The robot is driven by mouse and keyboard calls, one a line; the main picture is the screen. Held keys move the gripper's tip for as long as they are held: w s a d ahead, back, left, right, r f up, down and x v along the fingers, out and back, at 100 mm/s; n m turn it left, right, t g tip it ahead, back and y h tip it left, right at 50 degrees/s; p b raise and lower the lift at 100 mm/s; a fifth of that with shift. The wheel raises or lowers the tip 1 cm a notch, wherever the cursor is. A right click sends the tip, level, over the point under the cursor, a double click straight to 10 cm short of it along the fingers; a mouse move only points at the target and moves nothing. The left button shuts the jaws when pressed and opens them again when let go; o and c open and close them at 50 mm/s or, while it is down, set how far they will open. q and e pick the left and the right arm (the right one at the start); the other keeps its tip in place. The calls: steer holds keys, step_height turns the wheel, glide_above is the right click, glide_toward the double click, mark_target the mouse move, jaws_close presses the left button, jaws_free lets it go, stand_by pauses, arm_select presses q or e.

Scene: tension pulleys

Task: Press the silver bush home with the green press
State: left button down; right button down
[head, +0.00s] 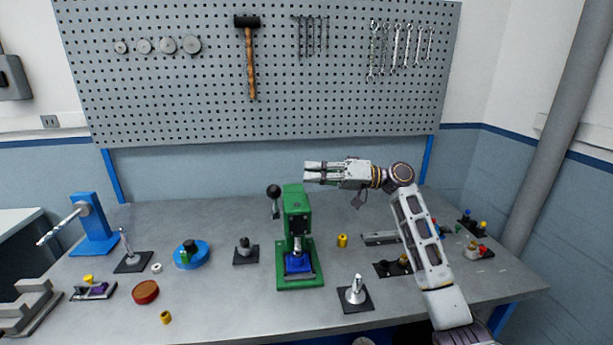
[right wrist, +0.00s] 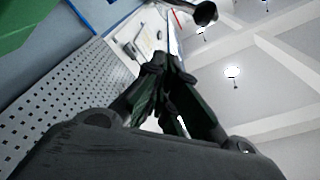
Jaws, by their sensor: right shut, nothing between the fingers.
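The green press (head: 294,212) stands in the middle of the bench. Its lever arm carries a black ball knob (head: 273,191) at the upper left; a black ball (right wrist: 204,12) at the top of the right wrist view looks like that knob. A blue block (head: 299,264) sits on the press base under the ram. I cannot tell whether the silver bush is on it. My right gripper (head: 308,172) is shut and empty, above and behind the press head, pointing left. Its fingers (right wrist: 166,85) meet in the right wrist view. My left gripper is not in view.
A silver cone-shaped piece (head: 356,290) stands on a black pad right of the press. A yellow cylinder (head: 342,240) is beside the press. A dark piece on a pad (head: 246,252) and a blue round fixture (head: 191,254) are to its left. The pegboard (head: 200,90) is behind.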

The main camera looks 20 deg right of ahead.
steer(key=r+p, duration=0.1)
steer(key=p, duration=0.2)
glide_above(275, 205)
steer(key=w+d, duration=0.2)
steer(key=w, duration=0.1)
steer(key=shift+s+f+p, duration=0.2)
steer(key=shift+s+f, duration=0.5)
steer(key=shift+s, duration=0.2)
steer(key=shift+s+f+p, duration=0.2)
steer(key=shift+s+f, duration=0.5)
steer(key=shift+s, duration=0.2)
